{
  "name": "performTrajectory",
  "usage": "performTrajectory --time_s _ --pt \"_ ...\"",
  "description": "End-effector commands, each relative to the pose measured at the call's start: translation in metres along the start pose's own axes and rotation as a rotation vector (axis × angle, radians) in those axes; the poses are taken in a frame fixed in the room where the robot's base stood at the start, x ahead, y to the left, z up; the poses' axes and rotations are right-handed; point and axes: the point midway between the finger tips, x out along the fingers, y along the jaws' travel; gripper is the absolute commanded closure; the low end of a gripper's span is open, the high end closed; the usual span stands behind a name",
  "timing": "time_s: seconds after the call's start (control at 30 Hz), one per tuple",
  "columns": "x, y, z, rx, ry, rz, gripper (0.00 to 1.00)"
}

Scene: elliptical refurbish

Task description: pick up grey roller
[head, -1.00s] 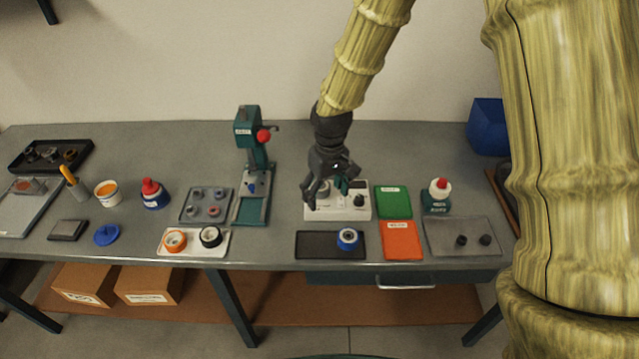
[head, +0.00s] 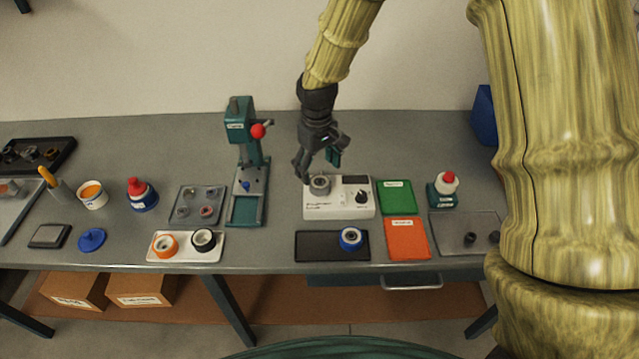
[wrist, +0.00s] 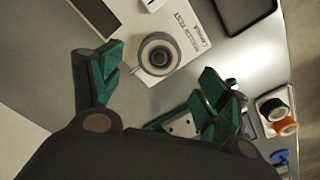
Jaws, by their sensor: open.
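The grey roller (head: 320,185) sits on the left part of the white tester box (head: 345,208), its round end facing up. It also shows in the wrist view (wrist: 159,52) as grey rings around a dark centre, on the box's white top. My gripper (head: 318,164) is above and slightly behind the roller, apart from it. In the wrist view my gripper (wrist: 160,68) has its green-padded fingers spread wide, with nothing between them; the roller appears beyond the gap.
A teal press (head: 248,165) stands left of the box. A black tray (head: 318,247) with a blue roller (head: 351,238) lies in front; green (head: 395,197) and orange (head: 407,238) mats lie right. A white tray (head: 186,254) holds orange and black rollers.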

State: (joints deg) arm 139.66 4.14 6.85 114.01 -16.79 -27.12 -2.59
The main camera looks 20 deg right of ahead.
Motion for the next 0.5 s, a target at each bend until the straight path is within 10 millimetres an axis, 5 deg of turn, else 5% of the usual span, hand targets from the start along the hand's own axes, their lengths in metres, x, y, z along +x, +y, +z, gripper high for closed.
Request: performTrajectory --time_s 0.5 --pt "0.04 0.002 0.003 -0.002 -0.002 0.0 0.24"
